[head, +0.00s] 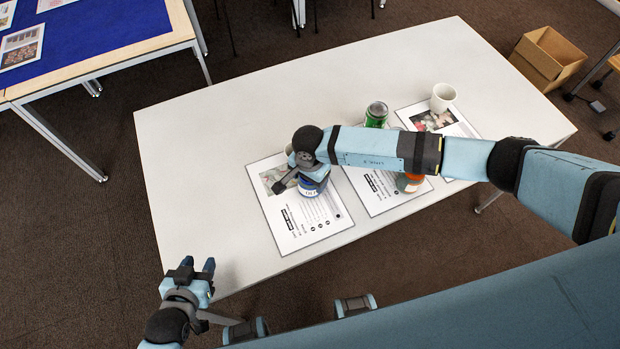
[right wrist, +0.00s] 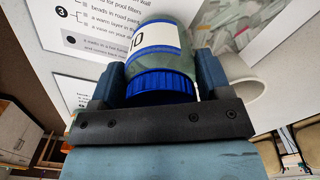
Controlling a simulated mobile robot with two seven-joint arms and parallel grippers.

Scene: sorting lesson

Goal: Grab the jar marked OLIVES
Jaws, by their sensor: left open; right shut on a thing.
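A jar (head: 312,188) with a blue lid and a white, blue-edged label is between the fingers of my right gripper (head: 299,180), over the left sheet on the table. In the right wrist view, the gripper (right wrist: 160,85) is shut on this jar (right wrist: 162,85), one finger on each side below the label. Only part of the label's word shows, and I cannot read it as OLIVES. An orange-red jar (head: 409,184) is partly hidden under my right arm; its label is not readable. My left gripper (head: 198,267) is open and empty beside the table's front left corner.
The white table (head: 210,130) carries a left sheet (head: 296,222), a middle sheet (head: 380,198) and a right sheet (head: 462,128). A green can-like item (head: 376,113) and a white mug (head: 443,97) stand towards the back. Another pale cup (right wrist: 240,97) is beside the held jar. The table's left side is clear.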

